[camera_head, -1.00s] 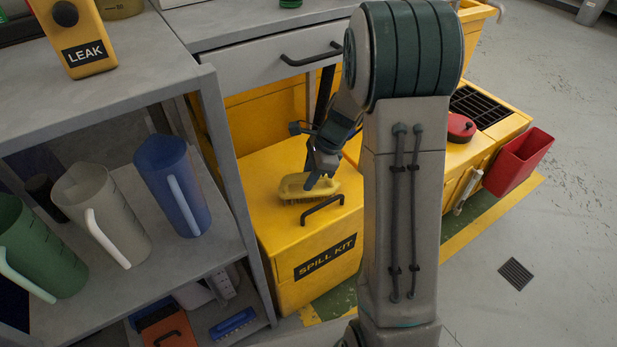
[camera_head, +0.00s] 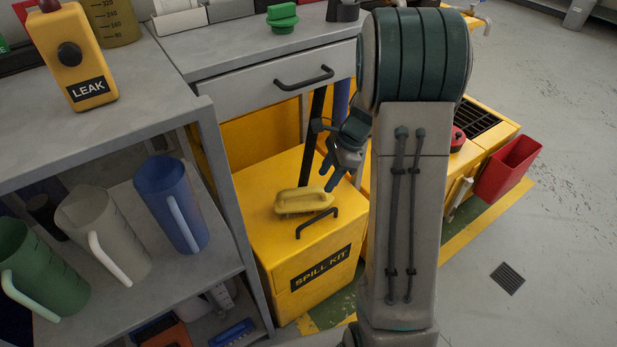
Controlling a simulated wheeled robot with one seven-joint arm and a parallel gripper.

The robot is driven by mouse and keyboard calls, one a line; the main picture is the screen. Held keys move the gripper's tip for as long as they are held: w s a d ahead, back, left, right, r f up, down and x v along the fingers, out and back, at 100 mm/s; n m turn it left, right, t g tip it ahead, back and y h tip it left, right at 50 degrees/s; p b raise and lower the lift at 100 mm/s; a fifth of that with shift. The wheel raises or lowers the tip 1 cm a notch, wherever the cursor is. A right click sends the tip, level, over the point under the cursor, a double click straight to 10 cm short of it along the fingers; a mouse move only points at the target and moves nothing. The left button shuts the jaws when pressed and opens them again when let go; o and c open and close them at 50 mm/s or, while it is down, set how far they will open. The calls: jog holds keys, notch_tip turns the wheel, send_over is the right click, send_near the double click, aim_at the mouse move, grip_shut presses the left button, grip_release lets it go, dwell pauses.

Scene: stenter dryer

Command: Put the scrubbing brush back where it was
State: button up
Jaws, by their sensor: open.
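The scrubbing brush (camera_head: 303,201) has a yellow body and lies bristles down on top of the yellow spill kit box (camera_head: 262,232), behind the box's black handle. My gripper (camera_head: 328,181) is open and empty, just above and to the right of the brush. Its fingers point down and look apart from the brush. Part of my arm hides the right side of the area behind the box.
A grey shelf at left holds a blue jug (camera_head: 171,203), a clear jug (camera_head: 103,236) and a green jug (camera_head: 40,268). A drawer (camera_head: 270,82) overhangs behind the box. A red bin (camera_head: 508,168) hangs at right. Open floor lies at far right.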

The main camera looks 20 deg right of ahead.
jog(key=d+p, duration=0.1)
jog(key=d, duration=0.6)
jog(key=s+a+r+n+h, duration=0.2)
jog(key=s+a+r+n, duration=0.3)
jog(key=s+a+n, duration=0.2)
jog(key=s+a+r+n+h, duration=0.2)
jog(key=s+a+r+n, duration=0.3)
jog(key=s+n, duration=0.7)
jog(key=shift+s+a+r+t+h, duration=0.35)
jog(key=shift+s+a, duration=0.2)
jog(key=shift+a, duration=0.4)
jog(key=shift+d+f, duration=0.1)
jog(key=shift+d, duration=0.05)
